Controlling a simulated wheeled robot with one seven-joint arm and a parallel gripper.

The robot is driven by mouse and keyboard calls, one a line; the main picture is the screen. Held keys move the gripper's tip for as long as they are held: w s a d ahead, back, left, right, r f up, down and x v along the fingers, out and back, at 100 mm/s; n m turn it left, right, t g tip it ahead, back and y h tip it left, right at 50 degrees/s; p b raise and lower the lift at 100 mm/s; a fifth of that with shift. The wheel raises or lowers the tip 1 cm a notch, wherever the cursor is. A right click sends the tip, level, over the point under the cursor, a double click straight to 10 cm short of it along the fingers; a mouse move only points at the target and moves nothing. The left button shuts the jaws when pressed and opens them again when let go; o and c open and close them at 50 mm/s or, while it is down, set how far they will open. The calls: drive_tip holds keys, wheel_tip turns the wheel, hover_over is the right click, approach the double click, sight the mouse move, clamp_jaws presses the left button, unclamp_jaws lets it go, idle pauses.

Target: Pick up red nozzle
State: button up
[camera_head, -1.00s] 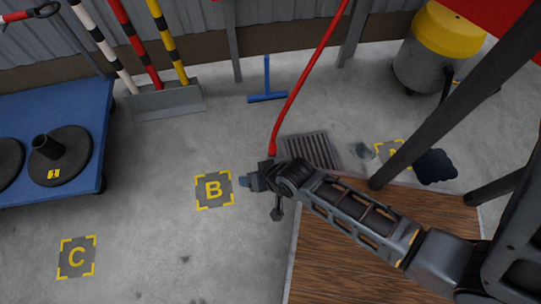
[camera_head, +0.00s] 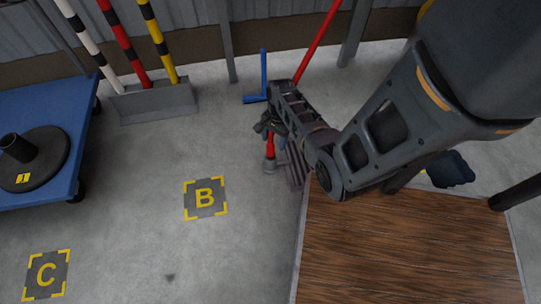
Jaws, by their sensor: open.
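The red nozzle (camera_head: 270,147) shows as a short red piece with a greyish end, low over the concrete floor left of the floor grate. A long red line (camera_head: 317,42) comes down from the top of the picture and passes behind my arm; where it meets the nozzle is hidden. My gripper (camera_head: 268,128) is open at the nozzle's upper part and overlaps it in the picture. I cannot tell whether the fingers are around it or touching it.
A wooden-topped surface (camera_head: 410,240) fills the lower right, beside the partly covered floor grate (camera_head: 296,165). A blue squeegee (camera_head: 263,75) stands behind my gripper. A blue cart (camera_head: 85,125) is at the left.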

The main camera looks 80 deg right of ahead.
sight(269, 157)
drive_tip(key=f+b, duration=0.1)
drive_tip(key=f, duration=0.1)
drive_tip(key=w+f+b, duration=0.1)
drive_tip(key=f, duration=0.1)
drive_tip(key=a+f+b, duration=0.1)
drive_tip(key=f, duration=0.1)
drive_tip(key=shift+w+f+b, duration=0.1)
drive_tip(key=shift+w+b, duration=0.05)
drive_tip(key=shift+b, duration=0.2)
clamp_jaws()
idle(0.3)
